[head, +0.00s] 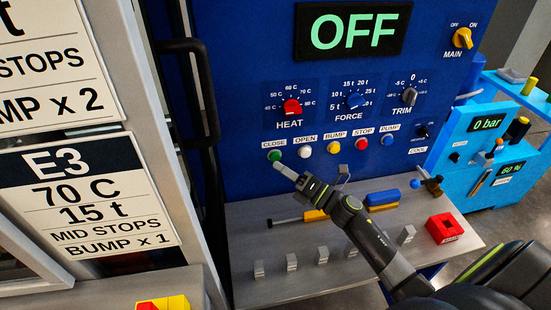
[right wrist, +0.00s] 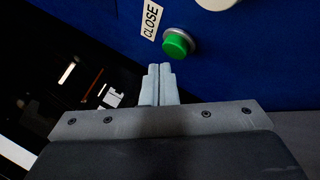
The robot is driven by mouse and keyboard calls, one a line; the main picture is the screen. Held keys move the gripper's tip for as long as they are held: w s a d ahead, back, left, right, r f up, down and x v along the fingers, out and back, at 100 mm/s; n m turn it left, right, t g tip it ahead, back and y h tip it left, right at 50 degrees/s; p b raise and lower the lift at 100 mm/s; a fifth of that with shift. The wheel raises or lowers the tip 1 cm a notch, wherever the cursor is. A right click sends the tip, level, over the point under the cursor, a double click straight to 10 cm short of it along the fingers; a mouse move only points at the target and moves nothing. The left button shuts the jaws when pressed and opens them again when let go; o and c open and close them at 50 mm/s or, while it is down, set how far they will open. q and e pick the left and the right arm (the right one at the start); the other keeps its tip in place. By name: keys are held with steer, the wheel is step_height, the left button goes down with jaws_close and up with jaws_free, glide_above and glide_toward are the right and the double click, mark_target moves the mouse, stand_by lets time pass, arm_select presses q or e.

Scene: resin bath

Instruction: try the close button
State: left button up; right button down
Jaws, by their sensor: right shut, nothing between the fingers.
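The close button (head: 275,155) is green, under a "CLOSE" label at the left end of a button row on the blue panel (head: 240,100). In the right wrist view the green button (right wrist: 177,43) stands just beyond my fingertips, a little up and right. My right gripper (head: 279,167) is shut and empty, its tips just below the button. It also shows in the right wrist view (right wrist: 160,70). A small gap seems to lie between tips and button, but contact is hard to judge. The display (head: 354,30) reads OFF. My left gripper is not in view.
A white open button (head: 304,152) sits close right of the green one, then yellow, red and blue buttons. Below is a grey shelf (head: 250,225) with small tools and a red block (head: 444,228). A dark vertical handle (head: 207,90) stands left of the panel.

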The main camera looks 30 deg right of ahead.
steer(key=shift+w, duration=0.1)
stand_by(0.4)
steer(key=shift+w+d, duration=0.1)
steer(key=shift+w, duration=0.25)
steer(key=shift+w+d+b, duration=0.15)
steer(key=shift+w+b, duration=0.2)
steer(key=shift+w, duration=0.1)
stand_by(0.7)
steer(key=shift+s, duration=0.1)
steer(key=shift+s+a, duration=0.25)
steer(key=shift+s, duration=0.55)
steer(key=s, duration=0.2)
steer(key=s+a+p, duration=0.1)
steer(key=s, duration=0.1)
steer(key=shift+s+a, duration=0.15)
steer(key=shift+s, duration=0.25)
steer(key=shift+s, duration=0.1)
stand_by(0.7)
